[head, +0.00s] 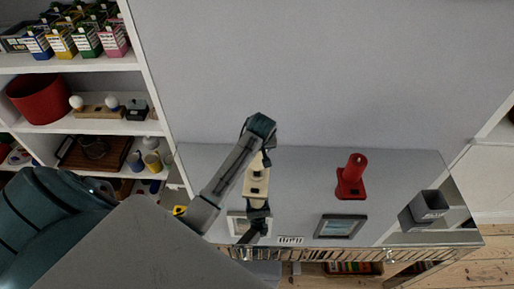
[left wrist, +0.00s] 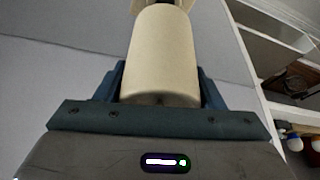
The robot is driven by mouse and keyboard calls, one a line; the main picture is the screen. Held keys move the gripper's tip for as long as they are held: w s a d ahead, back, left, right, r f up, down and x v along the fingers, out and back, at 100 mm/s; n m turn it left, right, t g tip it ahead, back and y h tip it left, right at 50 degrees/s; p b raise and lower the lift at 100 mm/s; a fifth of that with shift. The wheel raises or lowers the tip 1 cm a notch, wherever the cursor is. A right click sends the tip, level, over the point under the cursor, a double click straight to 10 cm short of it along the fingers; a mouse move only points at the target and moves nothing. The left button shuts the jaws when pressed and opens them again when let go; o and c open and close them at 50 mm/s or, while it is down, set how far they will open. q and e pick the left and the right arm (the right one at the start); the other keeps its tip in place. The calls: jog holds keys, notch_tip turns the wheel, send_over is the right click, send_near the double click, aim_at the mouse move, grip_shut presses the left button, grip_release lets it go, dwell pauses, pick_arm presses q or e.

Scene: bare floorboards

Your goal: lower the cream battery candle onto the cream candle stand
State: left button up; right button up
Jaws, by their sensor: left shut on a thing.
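The cream battery candle (left wrist: 160,55) fills the middle of the left wrist view, held between the teal fingers of my left gripper (left wrist: 162,88). In the head view my left gripper (head: 261,138) is above the shelf top, with the candle (head: 257,164) hanging below it. The cream candle stand (head: 255,190) is just below the candle there. A cream edge of the stand (left wrist: 187,4) shows beyond the candle's far end in the left wrist view. The candle hides most of it, and I cannot tell whether they touch. My right gripper is not in view.
A red candle on a red stand (head: 350,180) is to the right on the grey top (head: 300,170). Picture frames (head: 340,227) and a grey square pot (head: 429,206) are near its front. A loaded white bookcase (head: 150,70) is at left. The top between the candles is clear.

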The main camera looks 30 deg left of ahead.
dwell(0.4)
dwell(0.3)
pick_arm(q)
jog(key=shift+f, duration=0.85)
jog(key=shift+f+b, duration=0.7)
jog(key=shift+f, duration=0.9)
